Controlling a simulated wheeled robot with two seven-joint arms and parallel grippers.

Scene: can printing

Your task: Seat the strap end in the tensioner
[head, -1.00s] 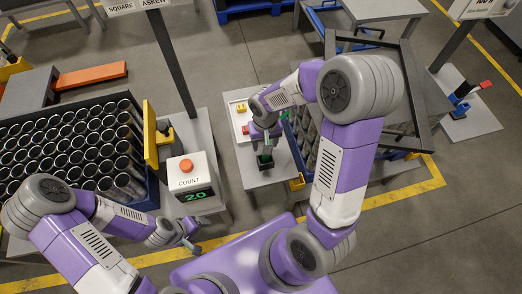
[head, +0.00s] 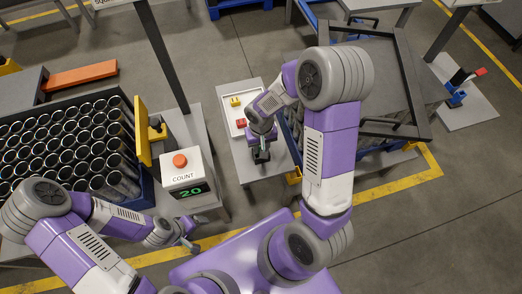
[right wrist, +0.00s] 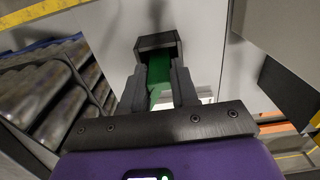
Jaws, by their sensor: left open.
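My right gripper (head: 262,150) is low over the small grey stand in the middle of the head view. In the right wrist view its two fingers (right wrist: 160,88) stand on either side of a green strap end (right wrist: 158,68) and appear closed on it. The strap end's far part meets a dark block, seemingly the tensioner (right wrist: 158,41); how deep it sits inside is hidden. In the head view the dark block (head: 262,157) shows just below the gripper. My left gripper (head: 192,245) is open and empty, at lower left beside the counter box.
A counter box (head: 186,171) with an orange button reads 20. A crate of cans (head: 146,190) stands at left. A white tray (head: 232,130) holds yellow and red pieces beside the right gripper. A dark-framed stack (head: 400,125) stands right of it.

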